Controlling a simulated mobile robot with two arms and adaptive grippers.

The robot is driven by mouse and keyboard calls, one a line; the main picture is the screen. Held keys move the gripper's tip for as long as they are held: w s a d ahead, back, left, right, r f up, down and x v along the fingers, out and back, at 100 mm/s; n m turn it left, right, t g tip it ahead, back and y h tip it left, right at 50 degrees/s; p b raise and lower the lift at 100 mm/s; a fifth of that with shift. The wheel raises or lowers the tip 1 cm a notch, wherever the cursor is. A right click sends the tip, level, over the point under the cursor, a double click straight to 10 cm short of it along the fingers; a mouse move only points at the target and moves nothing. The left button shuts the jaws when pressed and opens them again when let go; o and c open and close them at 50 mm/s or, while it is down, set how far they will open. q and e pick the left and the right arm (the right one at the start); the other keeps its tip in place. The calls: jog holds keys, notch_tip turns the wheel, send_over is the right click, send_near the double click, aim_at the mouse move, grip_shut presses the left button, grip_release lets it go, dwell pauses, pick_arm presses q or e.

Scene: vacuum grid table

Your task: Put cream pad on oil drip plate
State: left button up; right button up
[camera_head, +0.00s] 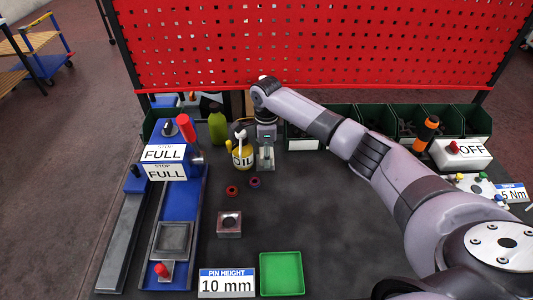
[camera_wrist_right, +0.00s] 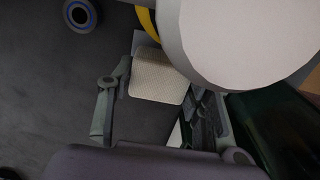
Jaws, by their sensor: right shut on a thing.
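My right gripper (camera_head: 265,160) is low over the back of the dark table, just right of the oil can (camera_head: 242,155). In the right wrist view the cream pad (camera_wrist_right: 158,80), a pale textured block, sits between the fingers of the right gripper (camera_wrist_right: 160,90), which is shut on it. A large white rounded body (camera_wrist_right: 245,35) fills the upper right there, close to the pad. A yellow curved edge (camera_wrist_right: 147,20) shows just beyond the pad. I cannot clearly make out the oil drip plate. My left gripper is not in view.
A green bottle (camera_head: 218,127) stands left of the oil can. Green bins (camera_head: 302,139) line the back right. A green tray (camera_head: 282,273) is at the front; the middle right of the table is clear.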

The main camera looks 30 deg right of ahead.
jog(key=shift+f, duration=0.4)
jog(key=o, duration=1.1)
jog(key=shift+f, duration=0.1)
jog(key=shift+o, duration=0.2)
notch_tip(320, 180, up, 12)
jog(key=b, duration=0.1)
